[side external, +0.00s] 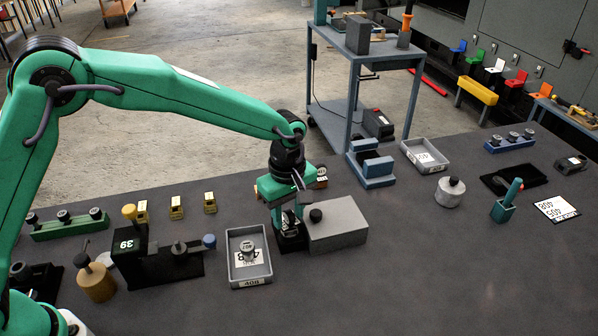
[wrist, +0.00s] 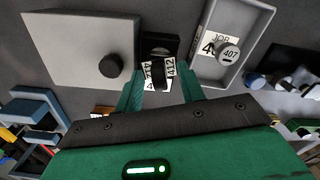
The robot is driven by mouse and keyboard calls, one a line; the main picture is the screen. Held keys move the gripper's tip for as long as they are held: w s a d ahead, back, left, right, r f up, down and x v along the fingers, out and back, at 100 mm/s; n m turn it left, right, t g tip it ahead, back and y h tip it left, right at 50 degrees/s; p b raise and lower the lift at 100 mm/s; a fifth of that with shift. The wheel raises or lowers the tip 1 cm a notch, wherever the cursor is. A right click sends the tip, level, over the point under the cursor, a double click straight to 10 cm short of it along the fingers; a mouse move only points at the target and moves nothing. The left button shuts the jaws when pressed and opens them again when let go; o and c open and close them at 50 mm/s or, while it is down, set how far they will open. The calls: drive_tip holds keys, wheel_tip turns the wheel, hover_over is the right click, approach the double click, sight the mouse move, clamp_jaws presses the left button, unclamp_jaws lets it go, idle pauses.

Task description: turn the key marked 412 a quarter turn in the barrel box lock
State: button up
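The key marked 412 (wrist: 159,72), a dark piece with white number labels on its sides, shows between the two green fingers of my gripper (wrist: 161,90) in the wrist view. In the side view my gripper (side external: 290,212) points down at a black base (side external: 291,242), just left of a grey box (side external: 338,226) with a black knob. The grey box also shows in the wrist view (wrist: 60,30). The fingers flank the key, but I cannot tell whether they press on it. The lower part of the key and any slot beneath it are hidden.
A grey tray (side external: 232,270) holding a round piece marked 407 (wrist: 229,51) stands close to the left in the side view. Further left is a black fixture marked 39 (side external: 128,246). A blue block (side external: 374,172) stands behind right.

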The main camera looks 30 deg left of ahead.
drive_tip(key=shift+r, duration=0.1)
drive_tip(key=shift+r, duration=3.8)
drive_tip(key=shift+s+a+r, duration=0.1)
drive_tip(key=shift+a+r, duration=0.25)
drive_tip(key=shift+r, duration=0.05)
drive_tip(key=s+a+r+m+t, duration=0.2)
drive_tip(key=s+a+r+m, duration=0.2)
drive_tip(key=s+a+r, duration=0.35)
drive_tip(key=s+a+r+m+t, duration=0.2)
drive_tip(key=s+a+r+m, duration=0.25)
drive_tip(key=s+a, duration=0.5)
drive_tip(key=s+a+f+m+t, duration=0.1)
drive_tip(key=s+a+f+m, duration=0.1)
drive_tip(key=s+a+m, duration=0.2)
drive_tip(key=s+a, duration=0.1)
drive_tip(key=s, duration=0.1)
drive_tip(key=shift+s+f+t, duration=0.3)
drive_tip(key=shift+s+f, duration=0.05)
drive_tip(key=shift+f, duration=0.05)
